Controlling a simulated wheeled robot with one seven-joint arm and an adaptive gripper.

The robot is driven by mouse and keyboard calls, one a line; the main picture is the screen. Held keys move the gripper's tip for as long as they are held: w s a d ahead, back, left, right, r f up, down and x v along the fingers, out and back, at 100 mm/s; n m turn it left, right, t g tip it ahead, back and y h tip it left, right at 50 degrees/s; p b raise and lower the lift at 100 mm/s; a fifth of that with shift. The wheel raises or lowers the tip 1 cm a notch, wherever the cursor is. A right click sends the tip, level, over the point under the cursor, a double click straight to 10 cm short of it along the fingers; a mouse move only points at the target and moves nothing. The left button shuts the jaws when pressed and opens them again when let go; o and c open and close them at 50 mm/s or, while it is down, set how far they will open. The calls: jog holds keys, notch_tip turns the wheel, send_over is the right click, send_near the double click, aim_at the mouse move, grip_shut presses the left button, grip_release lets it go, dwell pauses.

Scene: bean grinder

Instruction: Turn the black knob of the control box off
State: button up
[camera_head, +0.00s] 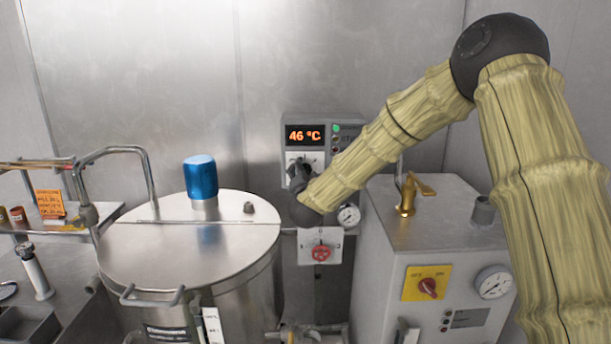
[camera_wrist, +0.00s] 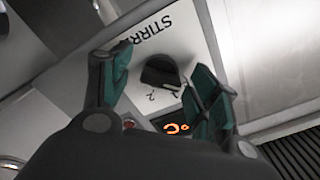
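The grey control box (camera_head: 348,128) stands against the back wall in the head view, with an orange display (camera_head: 304,136) reading 46 °C. The black knob (camera_wrist: 162,72) shows in the wrist view on a pale plate lettered "STIRR…", with small marks beside it. Its exact setting is hard to tell. My gripper (camera_wrist: 163,60) is open, with one teal-padded finger on each side of the knob and a visible gap to both. In the head view my gripper (camera_head: 298,172) is at the box's front, just below the display, and hides most of the knob.
A steel tank (camera_head: 190,240) with a blue cap (camera_head: 201,177) stands left of the box. A red knob (camera_head: 321,252) sits below my gripper. A grey machine (camera_head: 440,235) with a brass valve (camera_head: 408,195) and gauge (camera_head: 493,282) stands right, under my arm.

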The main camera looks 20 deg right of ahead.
jog(key=v, duration=1.2)
jog(key=s+a+f+n+g+y, duration=0.1)
jog(key=s+f+n+g+y, duration=0.15)
jog(key=s+f, duration=0.7)
jog(key=s+a+f+n+g+y, duration=0.1)
jog(key=s+f+n+g, duration=0.15)
jog(key=f, duration=1.35)
jog(key=s+a+f+n+g+y, duration=0.1)
jog(key=s+f+n+g, duration=0.15)
jog(key=s+f, duration=0.75)
jog(key=s+f+n+g, duration=0.1)
jog(key=s+f+g, duration=0.2)
jog(key=s+f, duration=0.3)
jog(key=s+d+f+n+g, duration=0.1)
jog(key=s+f+g, duration=0.2)
jog(key=s, duration=1.1)
jog(key=s+d+f+n+g, duration=0.1)
jog(key=s+f+g, duration=0.3)
jog(key=s+f, duration=0.6)
jog(key=shift+n, duration=0.55)
jog(key=shift+s+y, duration=0.15)
jog(key=shift+y, duration=0.1)
